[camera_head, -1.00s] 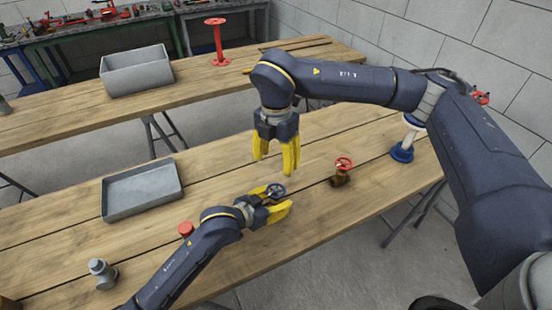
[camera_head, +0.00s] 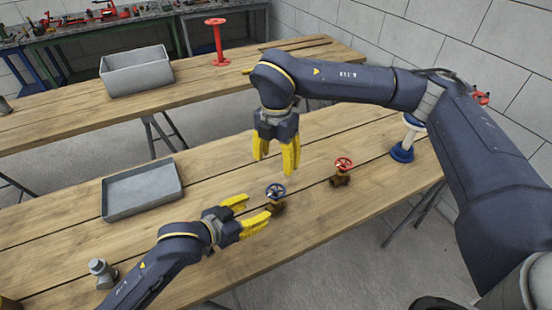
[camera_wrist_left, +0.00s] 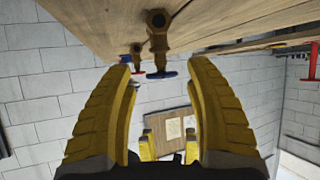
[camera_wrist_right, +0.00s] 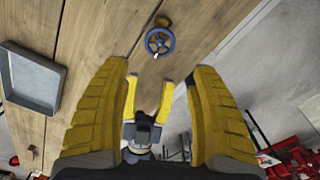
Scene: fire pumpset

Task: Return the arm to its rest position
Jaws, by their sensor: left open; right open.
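My left gripper (camera_head: 246,215) is open and empty, low over the near table. It is just left of a brass valve with a blue handwheel (camera_head: 276,191) and apart from it. In the left wrist view this valve (camera_wrist_left: 158,35) appears upside down beyond the fingertips. My right gripper (camera_head: 276,155) is open and empty, pointing down above the table, behind the blue-wheeled valve. The right wrist view shows the blue handwheel (camera_wrist_right: 160,41) beyond its fingers, with my left gripper (camera_wrist_right: 148,88) between them.
A red-wheeled brass valve (camera_head: 341,172) stands to the right. A shallow grey tray (camera_head: 142,190) and a grey pipe fitting (camera_head: 101,272) are on the left. A blue-based white part (camera_head: 402,151) stands near the right end. A grey bin (camera_head: 136,72) and red stand (camera_head: 217,42) are on the rear table.

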